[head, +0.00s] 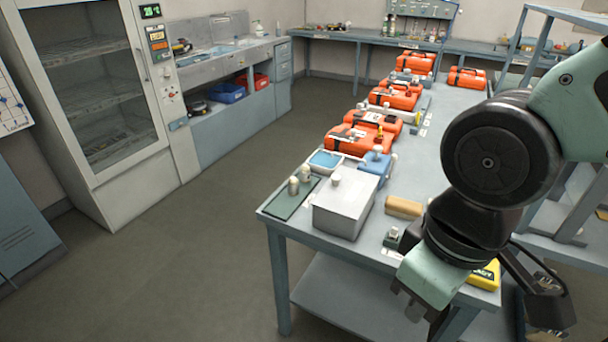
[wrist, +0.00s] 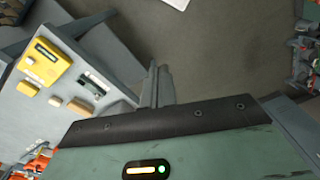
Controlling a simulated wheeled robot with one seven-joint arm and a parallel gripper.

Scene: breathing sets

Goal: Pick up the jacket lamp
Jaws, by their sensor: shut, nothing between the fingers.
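I cannot tell for certain which item is the jacket lamp.
A grey box (head: 343,207), a green mat (head: 290,205) with two cream bottles, a tan roll (head: 404,207) and a yellow case (head: 485,276) crowd the near bench. Several orange bags (head: 355,140) stand farther back. The floor (head: 170,270) to the left is clear.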

